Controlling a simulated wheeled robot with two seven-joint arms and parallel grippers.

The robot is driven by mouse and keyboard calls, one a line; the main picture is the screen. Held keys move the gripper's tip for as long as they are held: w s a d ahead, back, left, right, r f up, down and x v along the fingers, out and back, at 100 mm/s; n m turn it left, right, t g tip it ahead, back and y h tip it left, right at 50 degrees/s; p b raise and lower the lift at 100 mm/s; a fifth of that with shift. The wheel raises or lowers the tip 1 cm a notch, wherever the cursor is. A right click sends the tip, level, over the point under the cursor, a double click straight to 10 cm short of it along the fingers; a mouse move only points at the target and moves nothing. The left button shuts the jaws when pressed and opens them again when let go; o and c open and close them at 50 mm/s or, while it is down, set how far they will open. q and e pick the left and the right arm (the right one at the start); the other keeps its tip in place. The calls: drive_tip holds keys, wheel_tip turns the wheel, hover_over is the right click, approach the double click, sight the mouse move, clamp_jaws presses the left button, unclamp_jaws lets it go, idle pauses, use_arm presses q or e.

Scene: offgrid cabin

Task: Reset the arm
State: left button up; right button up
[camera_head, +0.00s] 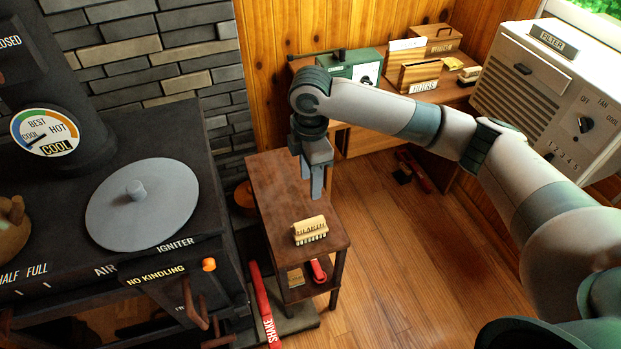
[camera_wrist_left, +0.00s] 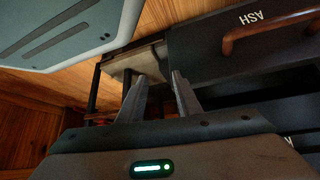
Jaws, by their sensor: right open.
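My right arm comes in from the lower right of the head view and bends down over the small dark wood table (camera_head: 276,187). My left gripper (camera_wrist_left: 157,84) shows only in the left wrist view. Its two fingers stand apart with nothing seen held between them. A drawer front marked ASH (camera_wrist_left: 215,45) is ahead of it on the right.
The black stove (camera_head: 60,260) with a round grey plate (camera_head: 143,204) fills the left. A desk at the back holds a green box (camera_head: 345,68) and a FILTERS box (camera_head: 420,75). A white filter unit (camera_head: 540,85) stands at right. The wood floor (camera_head: 430,265) in the middle is clear.

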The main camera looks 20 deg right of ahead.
drive_tip(key=s+a+f+m+t+y, duration=0.2)
drive_tip(key=s+a+f+m+y, duration=0.3)
drive_tip(key=s+a+f, duration=0.65)
drive_tip(key=s+d+f+m+t+h, duration=0.1)
drive_tip(key=s+d+f+m+h, duration=0.15)
drive_tip(key=s+d+m, duration=0.55)
drive_tip(key=s+d+f+m+t+h, duration=0.15)
drive_tip(key=s+d+f+m, duration=0.25)
drive_tip(key=s+d, duration=0.7)
drive_tip(key=s+a+x, duration=0.1)
drive_tip(key=a+x, duration=0.1)
drive_tip(key=x, duration=0.7)
drive_tip(key=s+a+x, duration=0.1)
drive_tip(key=x, duration=0.9)
use_arm(q)
drive_tip(key=shift+s+a+f, duration=0.2)
drive_tip(key=shift+s+a, duration=0.15)
drive_tip(key=shift+a, duration=0.1)
use_arm(e)
drive_tip(key=s+a+f+t, duration=0.1)
drive_tip(key=f, duration=0.7)
drive_tip(key=s+a+f+n+t+y, duration=0.1)
drive_tip(key=s+f, duration=0.1)
drive_tip(key=f, duration=0.7)
drive_tip(key=shift+s+a+f+t, duration=0.15)
drive_tip(key=shift+s+a+t, duration=0.2)
drive_tip(key=shift+a, duration=0.05)
